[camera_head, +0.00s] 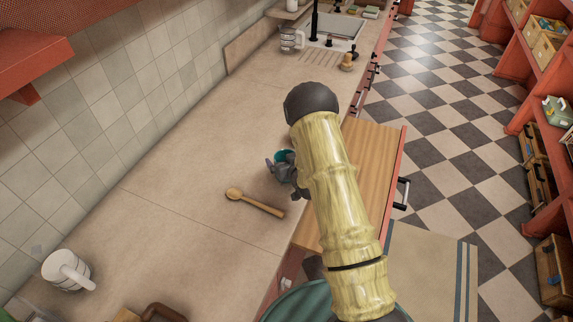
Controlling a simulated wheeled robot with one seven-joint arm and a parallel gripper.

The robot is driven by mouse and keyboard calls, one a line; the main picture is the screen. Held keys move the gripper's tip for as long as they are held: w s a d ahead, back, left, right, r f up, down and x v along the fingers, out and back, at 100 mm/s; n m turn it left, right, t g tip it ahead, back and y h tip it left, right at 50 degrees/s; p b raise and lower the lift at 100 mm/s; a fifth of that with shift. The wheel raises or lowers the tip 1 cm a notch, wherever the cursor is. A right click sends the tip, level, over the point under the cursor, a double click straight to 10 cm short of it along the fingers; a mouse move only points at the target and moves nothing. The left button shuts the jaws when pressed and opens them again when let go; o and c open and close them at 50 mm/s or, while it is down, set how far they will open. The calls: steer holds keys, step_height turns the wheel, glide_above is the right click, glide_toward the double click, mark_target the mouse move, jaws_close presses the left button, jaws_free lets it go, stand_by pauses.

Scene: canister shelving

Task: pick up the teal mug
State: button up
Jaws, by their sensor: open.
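The teal mug (286,155) stands on the beige counter, close to its front edge. Only a small teal patch shows; my gripper and arm hide the rest. My gripper (278,165) is dark grey and open, right at the mug. I cannot tell whether its fingers touch the mug or lie on both sides of it.
A wooden spoon (256,203) lies on the counter in front of my gripper. A white mug (67,270) stands at the lower left. A pulled-out wooden board or drawer (378,150) is right of my arm. A sink (335,32) is at the back.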

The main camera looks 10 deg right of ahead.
stand_by(0.4)
steer(key=c, duration=1.3)
steer(key=shift+o, duration=0.2)
steer(key=shift+r, duration=0.1)
step_height(320, 180, up, 10)
steer(key=b, duration=0.3)
